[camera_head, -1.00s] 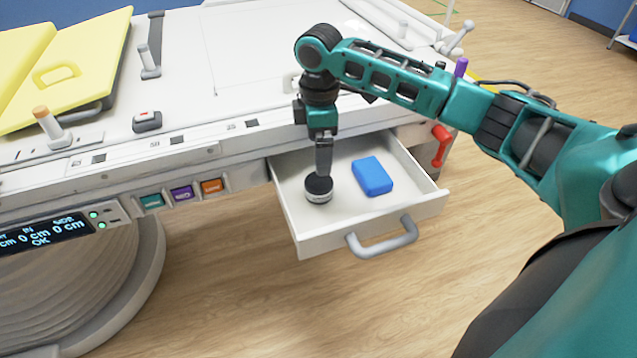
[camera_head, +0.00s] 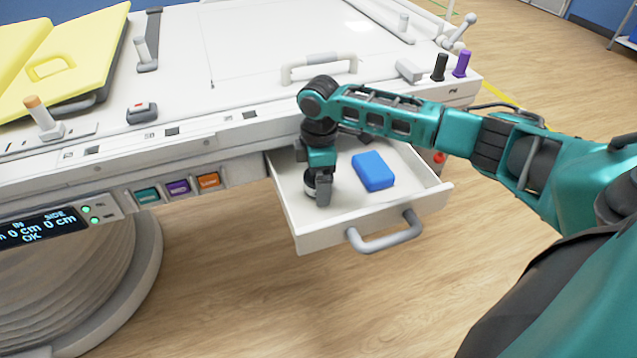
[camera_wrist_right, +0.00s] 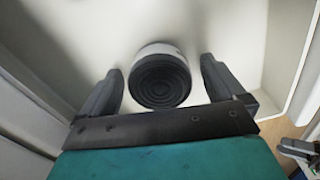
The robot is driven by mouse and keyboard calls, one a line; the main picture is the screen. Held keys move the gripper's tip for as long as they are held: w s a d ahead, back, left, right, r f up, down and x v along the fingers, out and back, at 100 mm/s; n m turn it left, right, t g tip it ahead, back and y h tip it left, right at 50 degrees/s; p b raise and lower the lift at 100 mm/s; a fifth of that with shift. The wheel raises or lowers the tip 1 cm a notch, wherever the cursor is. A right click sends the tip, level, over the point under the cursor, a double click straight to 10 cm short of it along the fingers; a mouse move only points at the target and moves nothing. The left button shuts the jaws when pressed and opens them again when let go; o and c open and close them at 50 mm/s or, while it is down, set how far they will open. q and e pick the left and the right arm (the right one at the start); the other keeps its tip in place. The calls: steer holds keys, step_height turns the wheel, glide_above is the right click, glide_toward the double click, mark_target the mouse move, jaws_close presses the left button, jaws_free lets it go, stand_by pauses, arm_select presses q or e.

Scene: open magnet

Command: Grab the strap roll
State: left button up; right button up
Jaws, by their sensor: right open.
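The strap roll (camera_wrist_right: 160,77) is a short black coil with a pale outer band, lying in the open white drawer (camera_head: 288,194). In the head view it (camera_head: 309,186) is mostly hidden behind my right gripper (camera_head: 318,194), which points down into the drawer. In the right wrist view my right gripper (camera_wrist_right: 164,86) is open, with one dark finger on each side of the roll. Gaps show between the roll and both fingers, so it is not clamped. My left gripper is not in view.
A blue box (camera_head: 373,171) lies in the drawer just right of my right gripper. The drawer has a grey front handle (camera_head: 384,236) and raised walls around it. The white table edge (camera_head: 230,135) overhangs the drawer's back. Bare wood floor lies in front.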

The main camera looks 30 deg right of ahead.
steer(key=shift+c, duration=0.3)
steer(key=c, duration=1.1)
steer(key=shift+o, duration=0.2)
steer(key=shift+r, duration=0.15)
